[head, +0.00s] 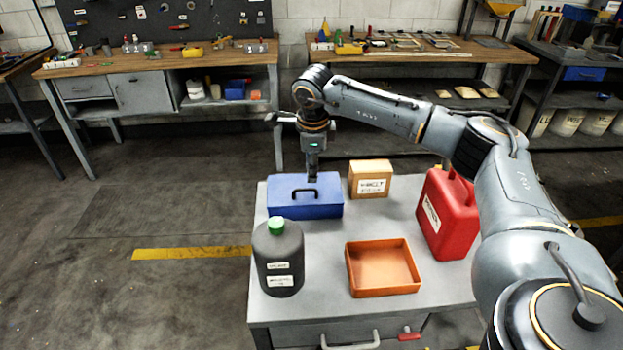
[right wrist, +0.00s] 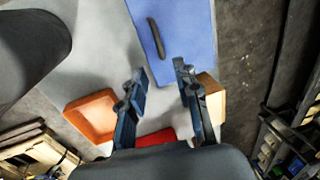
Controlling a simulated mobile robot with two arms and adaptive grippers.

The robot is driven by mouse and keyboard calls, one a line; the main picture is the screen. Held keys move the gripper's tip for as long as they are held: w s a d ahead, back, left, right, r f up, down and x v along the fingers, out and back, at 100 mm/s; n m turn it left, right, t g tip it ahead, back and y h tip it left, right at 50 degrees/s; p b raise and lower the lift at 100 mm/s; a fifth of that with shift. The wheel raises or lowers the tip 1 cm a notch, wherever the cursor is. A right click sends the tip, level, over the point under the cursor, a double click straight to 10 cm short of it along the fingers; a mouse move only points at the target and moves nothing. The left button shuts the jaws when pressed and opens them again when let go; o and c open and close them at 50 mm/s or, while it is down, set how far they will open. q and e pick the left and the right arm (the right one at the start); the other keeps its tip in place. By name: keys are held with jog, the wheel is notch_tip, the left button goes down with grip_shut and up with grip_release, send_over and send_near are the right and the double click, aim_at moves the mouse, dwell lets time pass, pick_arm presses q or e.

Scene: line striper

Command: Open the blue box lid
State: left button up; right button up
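The blue box (head: 283,208) stands on the grey cart top with its lid down and a black handle (head: 298,192) on top. In the right wrist view, the blue box (right wrist: 192,38) fills the top middle, with its dark handle (right wrist: 156,38) to the left. My right gripper (head: 312,178) hangs pointing down over the box, close to the handle in the head view. In the right wrist view its two fingers (right wrist: 162,78) are apart with nothing between them. Whether a fingertip touches the box I cannot tell. My left gripper is not in view.
On the cart (head: 325,279) stand a dark bottle with green cap (head: 279,262), an orange tray (head: 383,268), a cardboard box (head: 371,180) and a red canister (head: 447,217). A workbench (head: 160,62) lies behind. Floor left of the cart is clear.

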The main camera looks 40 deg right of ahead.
aim_at(312, 189)
jog(key=f, duration=0.3)
jog(key=w+d+f+p, duration=0.1)
jog(key=shift+f, duration=0.4)
jog(key=shift+w+f, duration=0.1)
jog(key=shift+f, duration=0.7)
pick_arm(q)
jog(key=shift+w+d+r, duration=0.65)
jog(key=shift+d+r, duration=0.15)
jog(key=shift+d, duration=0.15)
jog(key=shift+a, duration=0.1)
pick_arm(e)
jog(key=shift+c, duration=0.2)
grip_shut()
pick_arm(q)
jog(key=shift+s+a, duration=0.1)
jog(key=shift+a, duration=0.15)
